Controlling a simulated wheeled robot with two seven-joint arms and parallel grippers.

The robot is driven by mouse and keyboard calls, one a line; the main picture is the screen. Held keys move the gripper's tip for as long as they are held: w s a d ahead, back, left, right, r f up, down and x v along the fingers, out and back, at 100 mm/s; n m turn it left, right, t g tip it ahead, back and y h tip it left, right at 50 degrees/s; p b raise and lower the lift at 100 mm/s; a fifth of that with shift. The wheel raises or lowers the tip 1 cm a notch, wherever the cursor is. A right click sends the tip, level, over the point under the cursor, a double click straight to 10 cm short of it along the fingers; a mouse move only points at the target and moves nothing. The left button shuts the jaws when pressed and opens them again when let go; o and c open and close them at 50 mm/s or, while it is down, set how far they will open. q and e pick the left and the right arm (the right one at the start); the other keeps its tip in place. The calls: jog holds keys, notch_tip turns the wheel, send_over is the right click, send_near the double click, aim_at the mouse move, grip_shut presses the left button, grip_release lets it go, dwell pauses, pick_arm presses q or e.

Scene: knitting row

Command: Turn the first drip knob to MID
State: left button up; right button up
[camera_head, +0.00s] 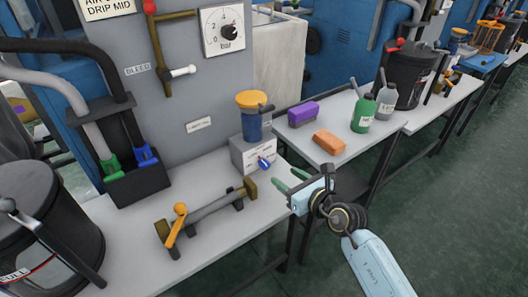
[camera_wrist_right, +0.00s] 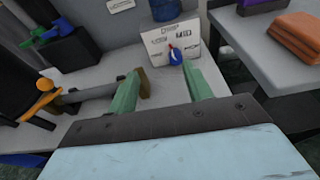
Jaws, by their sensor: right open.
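The drip knob (camera_head: 265,163) is a small blue knob on the front of a pale box (camera_head: 248,155) under an oiler with an orange cap (camera_head: 251,99). In the right wrist view the knob (camera_wrist_right: 176,57) shows a red mark near its top, and the labels around it on the plate (camera_wrist_right: 158,42) are too small to read. My right gripper (camera_head: 289,180) has green fingers, open and empty, just right of and in front of the knob, apart from it. In the wrist view the open fingers (camera_wrist_right: 160,72) point towards the knob. My left gripper is not in view.
A rod fixture with an orange lever (camera_head: 180,222) lies left of the box. A black holder (camera_head: 136,185) with green and blue fittings stands behind it. A sign (camera_head: 108,8) reads DRIP MID.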

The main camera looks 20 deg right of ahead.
aim_at(267, 165)
jog(key=shift+w+d+f+n+g+h, duration=0.25)
jog(key=shift+w+d+f+n+g, duration=0.15)
jog(key=shift+f, duration=0.2)
jog(key=shift+w+d+f+n+g+h, duration=0.25)
jog(key=shift+w+d+f+n+g, duration=0.1)
jog(key=shift+w+f+n, duration=0.2)
jog(key=shift+w+f, duration=0.2)
jog(key=shift+w+a+f, duration=0.15)
jog(key=shift+w+a, duration=0.05)
jog(key=shift+w, duration=0.1)
jog(key=b+x, duration=0.3)
jog(key=x, duration=0.3)
jog(key=shift+w+f, duration=0.1)
jog(key=shift+w, duration=0.15)
jog(key=b+x, duration=0.2)
jog(key=x, duration=0.2)
jog(key=shift+w+a+f, duration=0.1)
jog(key=shift+w, duration=0.1)
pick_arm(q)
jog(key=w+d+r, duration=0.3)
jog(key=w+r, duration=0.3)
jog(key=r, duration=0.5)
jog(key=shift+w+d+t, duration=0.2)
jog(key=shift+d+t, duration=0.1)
pick_arm(e)
jog(key=shift+w+a, duration=0.15)
jog(key=shift+w, duration=0.2)
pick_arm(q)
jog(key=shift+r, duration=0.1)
